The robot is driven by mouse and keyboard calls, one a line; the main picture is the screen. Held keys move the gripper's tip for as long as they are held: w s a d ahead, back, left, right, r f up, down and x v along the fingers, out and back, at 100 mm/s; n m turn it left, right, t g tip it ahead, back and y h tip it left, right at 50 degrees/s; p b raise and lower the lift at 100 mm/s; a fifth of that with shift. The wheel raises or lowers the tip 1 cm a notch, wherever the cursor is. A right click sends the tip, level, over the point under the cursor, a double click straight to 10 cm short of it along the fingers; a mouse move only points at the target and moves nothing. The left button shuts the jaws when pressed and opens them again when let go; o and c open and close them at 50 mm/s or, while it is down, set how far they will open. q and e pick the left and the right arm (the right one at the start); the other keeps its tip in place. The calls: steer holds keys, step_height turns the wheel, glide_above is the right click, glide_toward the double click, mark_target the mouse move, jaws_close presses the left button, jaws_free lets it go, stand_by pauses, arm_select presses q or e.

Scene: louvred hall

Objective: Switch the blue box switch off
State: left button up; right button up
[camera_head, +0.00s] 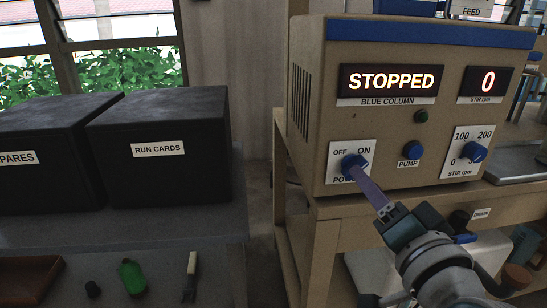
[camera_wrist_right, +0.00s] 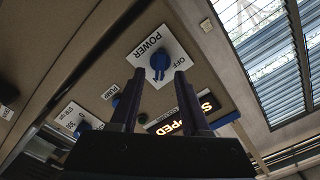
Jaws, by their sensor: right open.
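The box with a blue top band (camera_head: 430,33) and the label BLUE COLUMN stands on a wooden bench. Its display reads STOPPED. The blue POWER knob (camera_head: 350,161) sits on a white plate marked OFF at left and ON at right. It seems to lean toward ON, but the gripper partly covers it. My right gripper (camera_head: 360,174) is at the knob's lower right. In the right wrist view the knob (camera_wrist_right: 160,62) lies between and just beyond the two open, parallel fingertips; I cannot tell whether they touch it. My left gripper is not in view.
A blue PUMP button (camera_head: 413,150) and a STIR rpm knob (camera_head: 474,152) are right of the POWER plate. A green button (camera_head: 421,116) is above PUMP. A black RUN CARDS box (camera_head: 160,125) stands on a table at left, across a gap.

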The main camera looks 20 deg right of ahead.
steer(key=b+x, duration=0.1)
steer(key=x, duration=0.3)
steer(key=shift+w, duration=0.2)
jaws_close()
stand_by(0.3)
stand_by(1.1)
